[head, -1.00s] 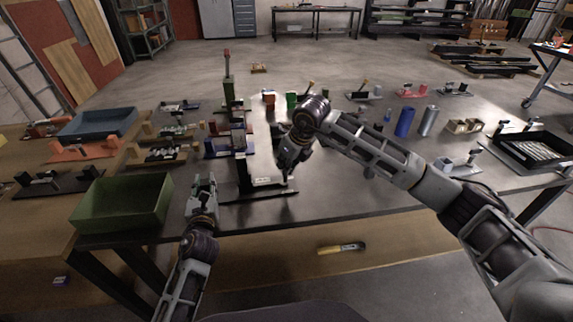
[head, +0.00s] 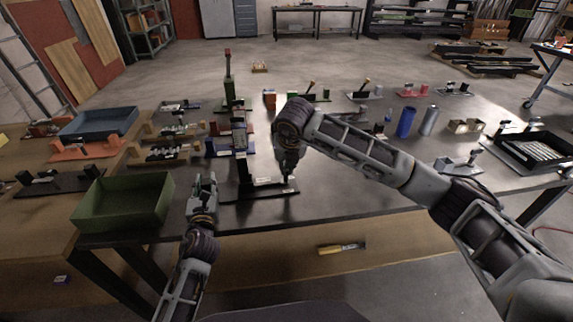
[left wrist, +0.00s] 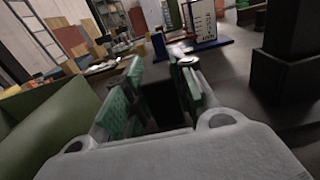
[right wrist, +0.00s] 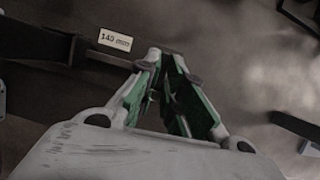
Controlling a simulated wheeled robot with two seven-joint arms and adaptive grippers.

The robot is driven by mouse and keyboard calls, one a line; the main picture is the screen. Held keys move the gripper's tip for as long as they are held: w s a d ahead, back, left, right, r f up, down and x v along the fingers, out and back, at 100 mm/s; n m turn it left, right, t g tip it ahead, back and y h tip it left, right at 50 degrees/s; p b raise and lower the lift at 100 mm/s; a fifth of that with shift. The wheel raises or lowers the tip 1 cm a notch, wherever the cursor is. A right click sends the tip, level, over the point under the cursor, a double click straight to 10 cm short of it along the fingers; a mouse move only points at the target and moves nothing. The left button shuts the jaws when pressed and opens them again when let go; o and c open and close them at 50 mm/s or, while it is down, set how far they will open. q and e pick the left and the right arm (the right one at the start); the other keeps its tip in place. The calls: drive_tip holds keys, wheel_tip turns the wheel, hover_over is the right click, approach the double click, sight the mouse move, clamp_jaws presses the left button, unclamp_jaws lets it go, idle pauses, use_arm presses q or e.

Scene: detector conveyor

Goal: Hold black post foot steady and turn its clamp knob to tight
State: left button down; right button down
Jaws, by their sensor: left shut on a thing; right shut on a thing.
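The black post foot (head: 255,194) is a long dark plate at the front of the table, with a thick black upright at its left part. The upright also shows at the right of the left wrist view (left wrist: 290,70). A white label (right wrist: 115,40) reading 140 mm lies on the foot. My left gripper (head: 203,178) stands left of the upright; its green pads are shut on a dark block (left wrist: 163,105). My right gripper (head: 286,178) points down at the foot's right end, shut on what is likely the clamp knob, largely hidden between its fingers.
A green bin (head: 122,204) stands left of my left gripper. A blue tray (head: 98,123) and several small fixtures lie behind it. A yellow-handled tool (head: 340,248) lies below the table's front edge.

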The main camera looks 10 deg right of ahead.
idle(0.5)
drive_tip(key=c, duration=1.5)
unclamp_jaws()
drive_tip(key=shift+c, duration=0.2)
drive_tip(key=v, duration=1.2)
use_arm(q)
drive_tip(key=c, duration=1.1)
unclamp_jaws()
